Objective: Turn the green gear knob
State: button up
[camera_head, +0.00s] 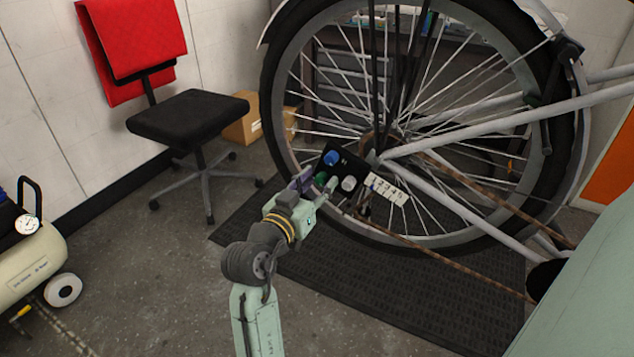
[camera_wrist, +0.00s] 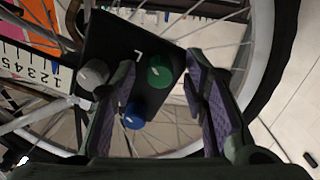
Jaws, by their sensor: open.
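The green gear knob (camera_wrist: 158,72) sits on a black panel (camera_wrist: 105,42) beside the bike's rear wheel. It also shows in the head view (camera_head: 320,177), partly hidden by my fingers. A blue knob (camera_wrist: 133,116) and a grey-white knob (camera_wrist: 92,74) share the panel. My gripper (camera_wrist: 161,66) is open, with one purple-padded finger on each side of the green knob. The knob appears between the fingertips with gaps on both sides; contact is not visible. In the head view my gripper (camera_head: 319,182) is at the panel's lower left.
A white numbered strip (camera_head: 385,188) is beside the panel. The spoked wheel (camera_head: 268,85) stands close behind, over a black mat (camera_head: 400,290). A black chair (camera_head: 190,115) stands at the left, and a compressor (camera_head: 32,255) at the far left. The floor between them is clear.

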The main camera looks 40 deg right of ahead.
grip_shut()
dwell(0.4)
jog(key=shift+n+p, duration=0.35)
jog(key=shift+n, duration=0.05)
jog(key=n+p, duration=0.4)
jog(key=n, duration=0.1)
jog(key=shift+r+n, duration=0.1)
jog(key=shift+n, duration=0.2)
jog(key=n+p, duration=0.4)
jog(key=n, duration=0.1)
jog(key=shift+f+n, duration=0.2)
jog(key=shift+n, duration=0.1)
grip_release()
